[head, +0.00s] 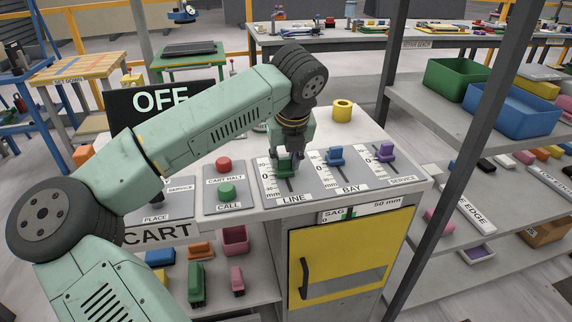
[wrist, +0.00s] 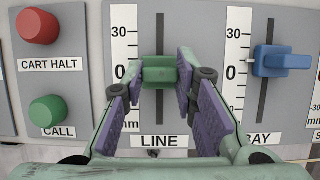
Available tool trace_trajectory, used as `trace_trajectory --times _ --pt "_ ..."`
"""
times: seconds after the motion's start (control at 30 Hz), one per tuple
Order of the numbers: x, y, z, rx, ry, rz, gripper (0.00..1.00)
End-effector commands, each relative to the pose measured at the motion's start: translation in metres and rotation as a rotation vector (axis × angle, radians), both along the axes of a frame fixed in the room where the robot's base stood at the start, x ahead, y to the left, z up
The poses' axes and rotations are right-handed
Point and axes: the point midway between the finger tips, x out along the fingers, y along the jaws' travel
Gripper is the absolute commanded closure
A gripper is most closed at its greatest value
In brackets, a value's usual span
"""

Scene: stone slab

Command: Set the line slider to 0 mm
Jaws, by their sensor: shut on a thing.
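The green LINE slider knob (wrist: 159,70) stands on its vertical slot, about level with the 0 mark on the scale at its left; any small offset cannot be told. My gripper (wrist: 160,78) has its purple-padded fingers on either side of the knob and is shut on it. In the head view my gripper (head: 287,155) reaches down onto the LINE panel and covers part of the green knob (head: 284,171). The LINE label (wrist: 160,141) is below the slot.
The blue BAY knob (wrist: 283,61) is close at the right, with a purple SERVICE knob (head: 386,152) beyond it. The red CART HALT button (wrist: 38,26) and green CALL button (wrist: 47,116) are at the left. A SAG gauge (head: 362,209) is on the front, and a yellow roll (head: 342,110) stands behind.

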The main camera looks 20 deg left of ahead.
Motion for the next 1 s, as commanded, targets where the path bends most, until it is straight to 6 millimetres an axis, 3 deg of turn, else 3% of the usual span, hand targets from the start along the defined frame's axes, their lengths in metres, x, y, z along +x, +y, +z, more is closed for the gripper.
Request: trace_trajectory --times 0.13,0.17,0.47,0.77,1.0 --pt "0.0 0.0 0.001 0.001 -0.002 -0.001 1.0" --pt "0.0 0.0 0.001 0.001 -0.002 -0.001 0.73" --pt "0.0 0.0 0.001 0.0 -0.001 -0.001 0.53" --pt "0.0 0.0 0.002 0.0 0.0 -0.001 0.53" --pt "-0.01 -0.006 0.03 0.003 -0.002 -0.001 0.53"
